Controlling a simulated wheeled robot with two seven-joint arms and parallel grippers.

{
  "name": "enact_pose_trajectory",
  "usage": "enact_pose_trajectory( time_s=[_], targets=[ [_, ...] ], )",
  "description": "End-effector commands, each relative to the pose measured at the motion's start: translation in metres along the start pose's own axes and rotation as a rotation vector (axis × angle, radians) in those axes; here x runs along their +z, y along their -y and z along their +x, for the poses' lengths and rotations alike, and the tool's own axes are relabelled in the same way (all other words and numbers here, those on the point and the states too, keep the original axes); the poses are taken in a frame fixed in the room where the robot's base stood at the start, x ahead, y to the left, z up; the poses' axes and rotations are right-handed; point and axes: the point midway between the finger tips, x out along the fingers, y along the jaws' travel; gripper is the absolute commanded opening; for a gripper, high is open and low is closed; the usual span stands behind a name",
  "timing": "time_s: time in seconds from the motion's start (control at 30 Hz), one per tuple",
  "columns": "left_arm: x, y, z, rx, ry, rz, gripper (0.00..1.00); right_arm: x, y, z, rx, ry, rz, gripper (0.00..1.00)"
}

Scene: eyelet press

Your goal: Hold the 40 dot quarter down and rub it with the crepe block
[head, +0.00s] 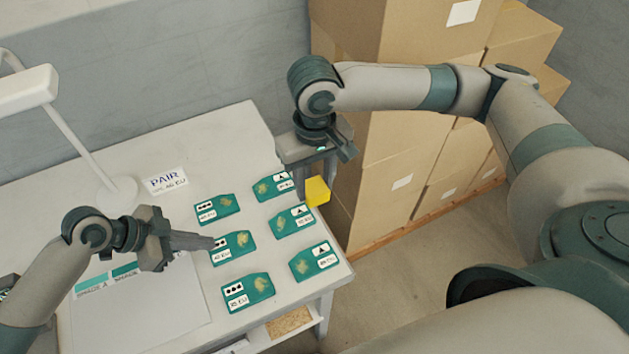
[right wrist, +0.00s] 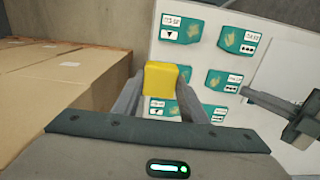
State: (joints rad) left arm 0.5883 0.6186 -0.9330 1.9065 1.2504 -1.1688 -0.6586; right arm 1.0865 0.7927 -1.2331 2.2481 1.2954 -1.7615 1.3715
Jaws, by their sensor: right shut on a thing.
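My right gripper (head: 304,188) is shut on the yellow crepe block (head: 317,191), held in the air off the table's right edge. The block (right wrist: 160,78) also shows between the fingers in the right wrist view. My left gripper (head: 209,243) reaches from the left, its fingers together. Its tips are at the left side of the middle dot-marked green quarter (head: 240,242), over its label; I cannot tell how firmly they touch. This quarter lies flat and bears a yellowish smudge. Its small number is hard to read, so I cannot confirm it is the 40.
Several other green quarters lie around it, with dot-marked (head: 226,206) and triangle-marked (head: 304,221) ones. A card (head: 166,181) reading PAIR stands behind. A white lamp (head: 70,130) and a pale mat (head: 165,305) are at left. Cardboard boxes (head: 400,120) stand beyond the table.

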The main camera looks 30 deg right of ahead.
Motion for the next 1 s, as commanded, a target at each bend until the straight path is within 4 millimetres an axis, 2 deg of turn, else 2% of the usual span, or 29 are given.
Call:
enact_pose_trajectory(
  time_s=[0.1, 0.3, 1.0],
  targets=[
    [0.009, 0.000, 0.011, 0.000, 0.000, -0.001, 0.00, 0.000, 0.000, 0.009, 0.000, 0.000, 0.000, 0.21],
    [0.014, 0.001, 0.018, -0.001, -0.001, -0.001, 0.00, 0.000, 0.000, 0.014, 0.000, 0.000, 0.000, 0.21],
    [0.015, 0.000, 0.018, 0.000, 0.000, 0.000, 0.00, 0.000, 0.000, 0.014, 0.000, 0.000, 0.000, 0.21]
  ],
)
